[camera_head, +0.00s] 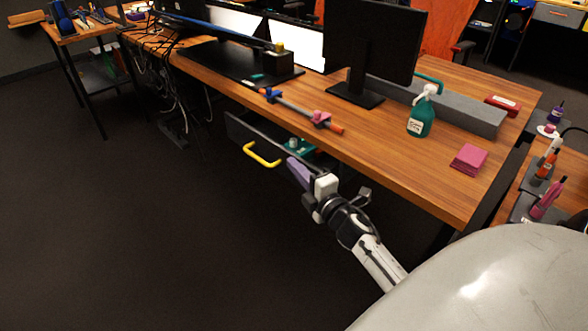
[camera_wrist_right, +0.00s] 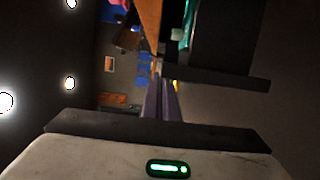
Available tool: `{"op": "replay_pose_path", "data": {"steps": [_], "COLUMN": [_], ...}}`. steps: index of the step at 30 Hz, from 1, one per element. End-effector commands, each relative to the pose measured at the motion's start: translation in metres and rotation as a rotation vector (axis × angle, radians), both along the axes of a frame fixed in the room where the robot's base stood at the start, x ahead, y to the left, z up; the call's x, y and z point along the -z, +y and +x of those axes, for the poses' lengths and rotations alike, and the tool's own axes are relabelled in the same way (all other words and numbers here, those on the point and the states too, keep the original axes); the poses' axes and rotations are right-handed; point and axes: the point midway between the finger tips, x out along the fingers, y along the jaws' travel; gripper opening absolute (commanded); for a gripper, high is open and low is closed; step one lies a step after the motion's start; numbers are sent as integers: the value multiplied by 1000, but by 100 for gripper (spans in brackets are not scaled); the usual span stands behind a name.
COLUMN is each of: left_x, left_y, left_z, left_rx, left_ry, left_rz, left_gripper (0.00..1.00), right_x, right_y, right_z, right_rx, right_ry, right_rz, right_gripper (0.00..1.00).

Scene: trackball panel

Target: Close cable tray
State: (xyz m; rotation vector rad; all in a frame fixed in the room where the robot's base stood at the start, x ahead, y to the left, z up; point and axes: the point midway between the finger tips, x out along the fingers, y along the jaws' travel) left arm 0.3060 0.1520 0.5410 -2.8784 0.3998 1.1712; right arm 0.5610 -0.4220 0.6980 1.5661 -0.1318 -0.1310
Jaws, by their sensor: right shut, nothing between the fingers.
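The cable tray (camera_head: 240,131) hangs under the front edge of the wooden desk and is pulled out, with a dark front panel and a yellow handle (camera_head: 262,154). Teal items (camera_head: 302,147) show inside it. My right gripper (camera_head: 292,162), with purple fingers, is shut and empty. It appears just right of the handle, near the tray's right end; I cannot tell whether it touches the tray. In the right wrist view the purple fingers (camera_wrist_right: 161,98) lie close together, with a dark panel edge beside them. My left gripper is not in view.
On the desk (camera_head: 400,155) are a clamp bar (camera_head: 298,109), a monitor (camera_head: 372,45), a green spray bottle (camera_head: 421,115), pink notes (camera_head: 468,158) and a grey box (camera_head: 450,107). Loose cables (camera_head: 165,75) hang at the left. The floor before the tray is clear.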

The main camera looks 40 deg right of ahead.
Motion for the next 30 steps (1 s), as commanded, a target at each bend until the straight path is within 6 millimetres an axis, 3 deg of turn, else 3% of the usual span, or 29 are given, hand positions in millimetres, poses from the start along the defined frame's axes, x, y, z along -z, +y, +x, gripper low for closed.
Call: {"op": "replay_pose_path", "data": {"steps": [5, 14, 24, 30], "left_x": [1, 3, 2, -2], "left_y": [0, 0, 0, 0], "left_z": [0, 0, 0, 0], "left_rx": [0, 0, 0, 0], "left_ry": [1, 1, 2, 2], "left_rz": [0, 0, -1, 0], "left_gripper": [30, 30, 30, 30], "right_x": [0, 0, 0, 0], "right_y": [-3, -41, -37, -9], "right_z": [0, 3, 3, 4], "right_rx": [0, 0, -1, -6], "right_ry": [0, 1, 1, 0], "right_rz": [-1, -1, 1, 6], "right_gripper": [0, 0, 0, 0]}}
